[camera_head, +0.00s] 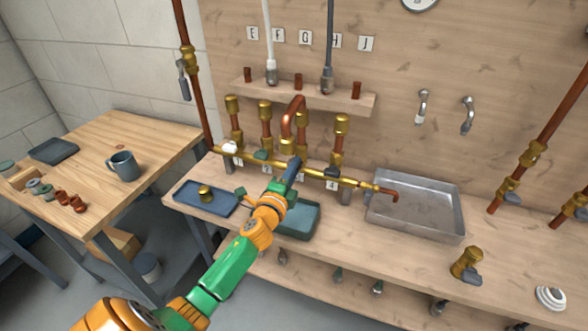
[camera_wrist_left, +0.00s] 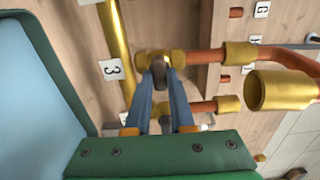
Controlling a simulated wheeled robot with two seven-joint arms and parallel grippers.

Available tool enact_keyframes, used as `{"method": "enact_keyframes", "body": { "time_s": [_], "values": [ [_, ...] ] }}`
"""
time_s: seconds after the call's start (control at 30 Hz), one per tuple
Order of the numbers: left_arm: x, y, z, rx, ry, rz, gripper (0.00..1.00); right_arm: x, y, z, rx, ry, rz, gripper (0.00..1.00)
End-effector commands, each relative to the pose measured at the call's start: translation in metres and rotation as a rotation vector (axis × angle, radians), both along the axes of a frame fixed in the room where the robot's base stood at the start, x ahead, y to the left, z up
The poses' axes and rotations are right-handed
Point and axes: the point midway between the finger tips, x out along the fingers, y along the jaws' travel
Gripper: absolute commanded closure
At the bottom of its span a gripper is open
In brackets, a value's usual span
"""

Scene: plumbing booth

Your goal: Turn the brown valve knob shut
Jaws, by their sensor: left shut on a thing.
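My left gripper (camera_head: 296,163) reaches the brass manifold pipe (camera_head: 318,174) on the workbench, at a spot between the upright pipe stubs. In the left wrist view its two blue-grey fingers (camera_wrist_left: 160,74) converge and are shut on a small dark brown knob (camera_wrist_left: 159,66). The knob sits in front of a brass fitting (camera_wrist_left: 178,63) near the number 3 tag (camera_wrist_left: 115,70). In the head view the arm and fingers hide the knob. My right gripper is not in view.
A bent copper pipe (camera_head: 287,118) rises just behind the gripper. A blue tray (camera_head: 188,196) and a green tray (camera_head: 304,222) lie in front of the manifold. A metal basin (camera_head: 440,222) stands to the right. A side table (camera_head: 147,183) holds a mug (camera_head: 124,166).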

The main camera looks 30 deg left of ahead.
Motion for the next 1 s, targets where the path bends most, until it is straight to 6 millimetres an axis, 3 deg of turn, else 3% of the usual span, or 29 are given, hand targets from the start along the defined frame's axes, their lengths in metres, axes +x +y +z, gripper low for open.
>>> {"method": "enact_keyframes", "body": {
  "time_s": [0.13, 0.17, 0.23, 0.27, 0.57, 1.0],
  "values": [
    [0.001, 0.001, 0.007, 0.006, -0.014, 0.002, 1.00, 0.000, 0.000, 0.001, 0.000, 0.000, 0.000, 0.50],
    [0.001, 0.001, 0.007, 0.006, -0.014, 0.002, 0.71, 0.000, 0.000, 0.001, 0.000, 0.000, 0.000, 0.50],
    [0.001, 0.001, 0.007, 0.006, -0.013, 0.002, 0.52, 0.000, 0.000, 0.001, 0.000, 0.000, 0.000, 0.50],
    [0.001, 0.001, 0.006, 0.005, -0.012, 0.002, 0.49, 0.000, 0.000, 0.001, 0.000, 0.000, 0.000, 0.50],
    [-0.001, 0.000, 0.002, 0.001, -0.005, 0.000, 0.49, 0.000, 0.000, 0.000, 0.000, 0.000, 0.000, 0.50],
    [-0.065, -0.014, 0.001, 0.000, -0.005, 0.001, 0.49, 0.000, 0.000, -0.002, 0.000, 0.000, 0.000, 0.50]
  ]
}}
